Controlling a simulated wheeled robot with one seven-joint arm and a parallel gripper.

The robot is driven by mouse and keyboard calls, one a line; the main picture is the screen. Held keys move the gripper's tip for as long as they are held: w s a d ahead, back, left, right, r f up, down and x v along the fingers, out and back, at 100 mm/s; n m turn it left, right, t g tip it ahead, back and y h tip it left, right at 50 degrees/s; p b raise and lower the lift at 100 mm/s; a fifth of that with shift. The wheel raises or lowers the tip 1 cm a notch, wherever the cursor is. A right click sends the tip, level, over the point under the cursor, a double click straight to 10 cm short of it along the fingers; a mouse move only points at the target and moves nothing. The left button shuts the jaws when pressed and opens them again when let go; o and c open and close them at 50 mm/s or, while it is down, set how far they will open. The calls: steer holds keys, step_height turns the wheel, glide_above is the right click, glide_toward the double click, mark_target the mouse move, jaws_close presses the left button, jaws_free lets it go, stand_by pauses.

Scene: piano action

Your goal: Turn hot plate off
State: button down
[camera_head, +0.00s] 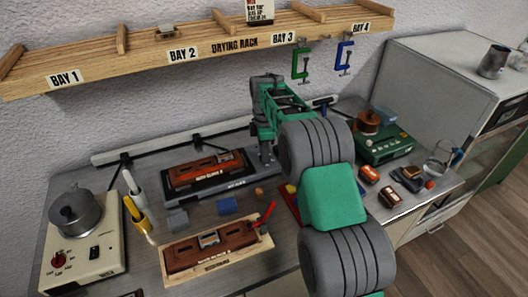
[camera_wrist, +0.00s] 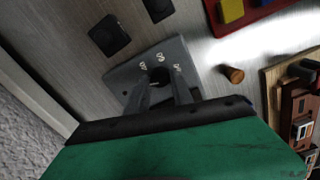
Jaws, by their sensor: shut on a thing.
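A cream hot plate unit (camera_head: 82,245) stands at the far left with a grey metal pot (camera_head: 75,212) on top. Its red dial (camera_head: 59,259) is on the front, with a dark switch beside it; the dial's labels are too small to read. My gripper (camera_wrist: 163,88) is far from that unit, at the right end of a long grey fixture (camera_head: 205,200). In the wrist view, its fingers close on a dark round knob (camera_wrist: 158,76) on a grey panel (camera_wrist: 125,78) with white markings. In the head view my arm hides the knob.
A red-brown part (camera_head: 205,172) lies on the fixture. A wooden tray (camera_head: 255,248) holds another in front. A cork-like piece (camera_wrist: 232,74) and a red mat (camera_wrist: 215,17) with coloured blocks are near my gripper. A green unit (camera_head: 385,148) stands right. The drying rack (camera_head: 215,42) overhangs the bench.

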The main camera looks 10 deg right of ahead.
steer(key=shift+n, duration=1.3)
steer(key=c, duration=1.1)
jaws_free()
step_height(320, 180, up, 8)
steer(key=shift+f+b, duration=0.1)
steer(key=shift+b, duration=0.45)
